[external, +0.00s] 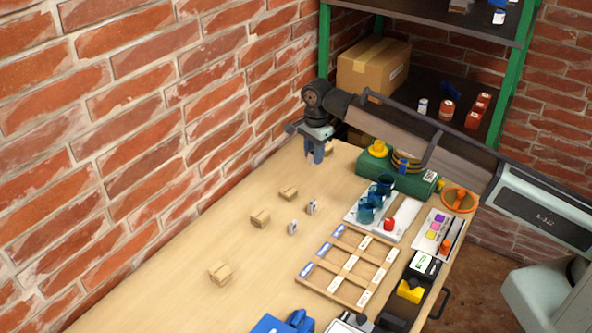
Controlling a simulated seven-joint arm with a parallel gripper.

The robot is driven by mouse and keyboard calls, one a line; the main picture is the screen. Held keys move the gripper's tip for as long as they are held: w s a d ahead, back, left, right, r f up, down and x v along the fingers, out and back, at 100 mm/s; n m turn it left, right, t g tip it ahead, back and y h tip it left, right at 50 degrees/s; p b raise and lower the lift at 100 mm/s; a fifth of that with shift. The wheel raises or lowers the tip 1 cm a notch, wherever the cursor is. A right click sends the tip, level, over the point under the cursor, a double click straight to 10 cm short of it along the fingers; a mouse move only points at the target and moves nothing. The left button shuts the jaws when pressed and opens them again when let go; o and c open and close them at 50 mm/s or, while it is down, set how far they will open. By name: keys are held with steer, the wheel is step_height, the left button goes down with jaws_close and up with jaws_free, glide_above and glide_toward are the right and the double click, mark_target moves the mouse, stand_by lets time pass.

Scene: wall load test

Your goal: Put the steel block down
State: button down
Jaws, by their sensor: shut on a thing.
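My gripper (315,158) points down over the far end of the wooden table (190,285), near the brick wall. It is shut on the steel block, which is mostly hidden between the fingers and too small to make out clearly. I cannot tell whether the block touches the table. Two small grey-white pieces, one (312,207) and another (292,228), stand on the table nearer the camera. Small wooden blocks lie close by, one (289,193), a second (260,218) and a third (220,272).
A wooden frame (334,290), a white tray (358,222) with blue cups and a green case (372,172) fill the table's right side. A brick wall (130,120) runs along the left. A shelf with a cardboard box (372,68) stands behind. The left-front tabletop is mostly clear.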

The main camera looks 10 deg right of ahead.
steer(key=n, duration=0.1)
glide_above(329, 194)
steer(key=shift+n, duration=0.9)
steer(key=shift+w+f, duration=0.1)
steer(key=shift+f, duration=5.15)
steer(key=shift+f, duration=0.1)
steer(key=c, duration=0.8)
jaws_free()
step_height(329, 194, up, 12)
